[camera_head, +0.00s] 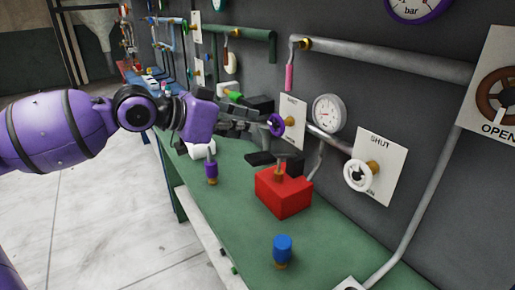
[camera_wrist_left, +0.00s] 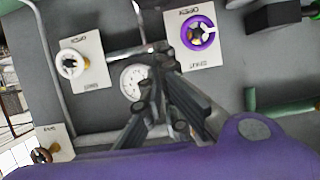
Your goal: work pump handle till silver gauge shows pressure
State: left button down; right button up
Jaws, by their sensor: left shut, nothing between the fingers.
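The silver gauge (camera_head: 329,113) is on a pipe on the wall, with a white dial; its reading is too small to tell. It also shows behind my fingers in the wrist view (camera_wrist_left: 132,80). My left gripper (camera_head: 262,126) is shut and empty, above the bench and up-left of the handle. Its fingers (camera_wrist_left: 160,82) point towards the wall, near the purple valve wheel (camera_head: 275,125). My right gripper is out of view.
A white valve wheel (camera_head: 358,175) on a plate marked SHUT is right of the gauge. Blue (camera_head: 282,248) and purple (camera_head: 211,168) capped knobs stand on the green bench (camera_head: 235,205). A purple-rimmed gauge (camera_head: 418,8) is higher up. Pipes run along the wall.

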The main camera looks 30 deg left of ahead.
aim_at(256, 159)
pick_arm(q)
jog(key=b+x, duration=0.1)
jog(key=x, duration=0.2)
jog(key=shift+f+b, duration=0.15)
jog(key=shift+b, duration=0.25)
jog(key=shift+w+f, duration=0.15)
jog(key=shift+f, duration=0.15)
jog(key=shift+s+a+f, duration=0.1)
jog(key=shift+s+f, duration=0.05)
jog(key=shift+f, duration=0.6)
jog(key=shift+s+f, duration=0.1)
jog(key=shift+f, duration=0.75)
